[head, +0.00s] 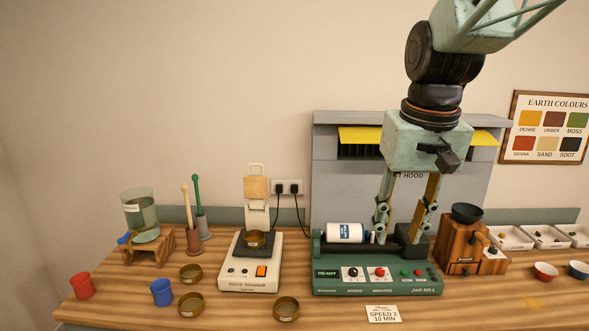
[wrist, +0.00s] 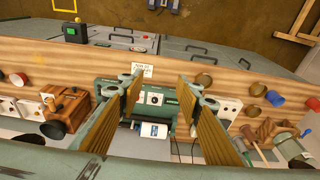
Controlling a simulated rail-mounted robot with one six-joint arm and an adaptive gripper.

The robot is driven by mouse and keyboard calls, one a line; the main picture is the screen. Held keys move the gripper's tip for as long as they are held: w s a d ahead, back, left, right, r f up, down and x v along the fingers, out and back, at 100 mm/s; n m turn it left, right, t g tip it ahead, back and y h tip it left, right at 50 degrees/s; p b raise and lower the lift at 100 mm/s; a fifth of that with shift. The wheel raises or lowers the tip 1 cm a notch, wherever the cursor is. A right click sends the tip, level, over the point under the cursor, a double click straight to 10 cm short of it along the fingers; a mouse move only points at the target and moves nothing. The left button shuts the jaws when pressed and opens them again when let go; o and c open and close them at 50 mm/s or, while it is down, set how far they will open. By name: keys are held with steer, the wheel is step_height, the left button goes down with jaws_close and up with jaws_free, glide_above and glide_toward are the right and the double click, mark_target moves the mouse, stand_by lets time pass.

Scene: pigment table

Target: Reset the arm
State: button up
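My gripper (head: 398,238) hangs from the arm with its fingers pointing down, near the right part of the green jar mill (head: 376,288). Its two fingers stand well apart with nothing held between them. In the wrist view, my gripper (wrist: 160,80) also shows spread fingers. A white jar with a blue label (head: 345,232) lies on its side on the mill's rollers, left of the fingers in the head view. The jar also shows between the fingers in the wrist view (wrist: 152,130), apart from them.
A grey hood (head: 340,185) stands behind the mill. A wooden grinder (head: 457,240) with a dark bowl stands close to the right. A white shaker (head: 250,275) stands left, with brass pans (head: 191,305), a blue cup (head: 161,292) and a red cup (head: 82,286). The air at upper left is clear.

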steer(key=s+f+t+b, duration=0.1)
steer(key=s+f+b, duration=0.2)
steer(key=s, duration=2.4)
steer(key=shift+s+t, duration=0.2)
steer(key=shift+t, duration=0.2)
steer(key=shift+w, duration=0.1)
stand_by(0.6)
